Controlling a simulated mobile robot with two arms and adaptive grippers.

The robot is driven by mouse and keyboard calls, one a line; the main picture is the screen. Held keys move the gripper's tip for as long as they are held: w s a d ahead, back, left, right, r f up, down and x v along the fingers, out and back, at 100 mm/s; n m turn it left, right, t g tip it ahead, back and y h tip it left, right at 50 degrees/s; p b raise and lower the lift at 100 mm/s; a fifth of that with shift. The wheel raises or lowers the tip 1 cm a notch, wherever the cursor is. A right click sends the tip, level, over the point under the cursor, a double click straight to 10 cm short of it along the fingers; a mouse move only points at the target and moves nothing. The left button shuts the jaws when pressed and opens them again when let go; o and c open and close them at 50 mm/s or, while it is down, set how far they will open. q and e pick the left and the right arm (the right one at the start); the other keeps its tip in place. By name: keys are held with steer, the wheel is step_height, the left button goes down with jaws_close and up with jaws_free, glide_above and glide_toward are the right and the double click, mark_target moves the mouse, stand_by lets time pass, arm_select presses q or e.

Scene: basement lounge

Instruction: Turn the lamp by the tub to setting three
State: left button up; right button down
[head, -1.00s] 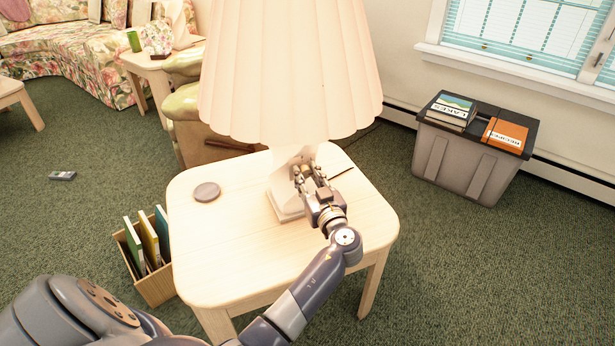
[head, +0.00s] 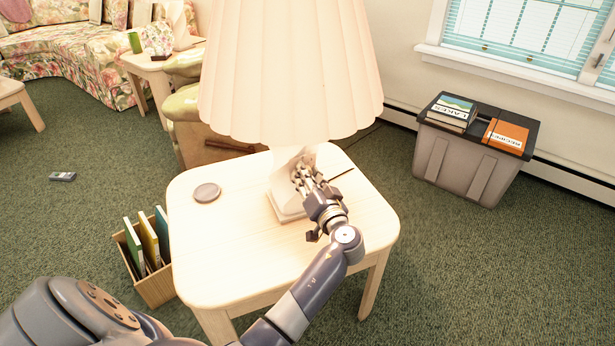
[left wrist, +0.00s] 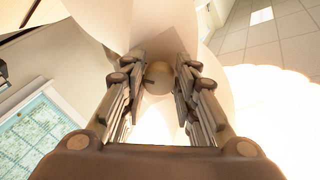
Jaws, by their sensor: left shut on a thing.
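The lamp has a cream pleated shade (head: 290,75) and a pale base (head: 286,207). It stands on a small light wood table (head: 225,250), with the grey lidded tub (head: 462,165) on the floor to its right. My left gripper (head: 305,178) is at the lamp's stem under the shade. In the left wrist view, a small round knob (left wrist: 158,76) on the lamp sits between the fingers of my left gripper (left wrist: 160,92), which is shut on it. The knob is hidden in the head view, and I cannot read its setting. My right gripper is not in view.
A round grey disc (head: 207,192) lies on the table left of the lamp. A box of books (head: 152,285) stands on the carpet by the table's left side. Books (head: 506,134) lie on the tub. The carpet between table and tub is clear.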

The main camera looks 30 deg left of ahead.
arm_select(q)
steer(key=shift+r+m+p, duration=0.1)
steer(key=shift+m+p, duration=0.25)
steer(key=shift+m, duration=1.05)
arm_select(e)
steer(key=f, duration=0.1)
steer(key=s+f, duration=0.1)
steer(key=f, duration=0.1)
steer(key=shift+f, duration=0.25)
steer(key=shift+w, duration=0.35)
arm_select(q)
steer(key=o, duration=1.1)
steer(key=v, duration=1.2)
steer(key=shift+w, duration=0.1)
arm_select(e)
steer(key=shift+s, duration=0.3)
